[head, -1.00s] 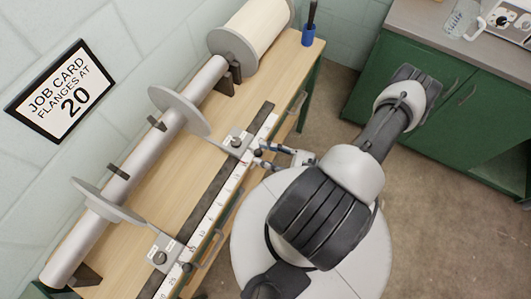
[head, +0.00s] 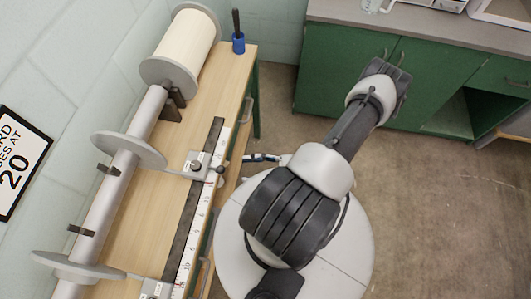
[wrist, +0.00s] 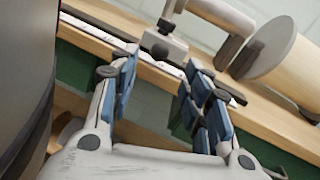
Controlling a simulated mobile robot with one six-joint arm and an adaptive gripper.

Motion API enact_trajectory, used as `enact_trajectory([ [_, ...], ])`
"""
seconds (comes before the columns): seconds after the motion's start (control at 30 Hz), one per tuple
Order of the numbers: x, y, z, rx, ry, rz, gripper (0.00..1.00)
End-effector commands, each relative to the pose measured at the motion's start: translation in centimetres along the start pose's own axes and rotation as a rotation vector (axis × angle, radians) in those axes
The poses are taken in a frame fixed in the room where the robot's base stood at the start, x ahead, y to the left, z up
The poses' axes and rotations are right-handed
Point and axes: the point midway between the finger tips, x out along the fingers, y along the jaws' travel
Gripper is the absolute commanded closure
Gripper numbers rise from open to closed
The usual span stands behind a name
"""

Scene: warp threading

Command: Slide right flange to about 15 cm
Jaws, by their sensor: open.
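The right flange (head: 128,150) is a grey disc around the silver beam (head: 105,207), the farther of two flanges in the head view. A metal bracket (head: 198,166) with a dark knob joins it at the ruler (head: 194,236). I cannot read its position exactly. My gripper (head: 246,158) is just right of the bracket, apart from it. In the wrist view my gripper (wrist: 157,68) has its blue-padded fingers spread with nothing between them.
The other flange (head: 75,267) is nearer, with its bracket (head: 155,288) at the bottom edge. A wall card (head: 18,165) shows 20. Green cabinets (head: 345,75) stand behind; floor at right is clear.

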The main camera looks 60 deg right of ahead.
Motion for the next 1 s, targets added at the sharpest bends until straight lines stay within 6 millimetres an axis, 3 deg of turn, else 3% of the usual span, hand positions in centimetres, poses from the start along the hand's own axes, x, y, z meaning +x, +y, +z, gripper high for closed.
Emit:
enact_trajectory([
  [0.1, -2.3, -0.1, 0.0, -0.001, 0.002, -0.003, 0.56],
  [0.3, -4.3, 0.0, 0.0, 0.000, -0.001, 0.000, 0.56],
  [1.0, -4.6, -0.1, 0.1, -0.003, 0.002, 0.007, 0.56],
])
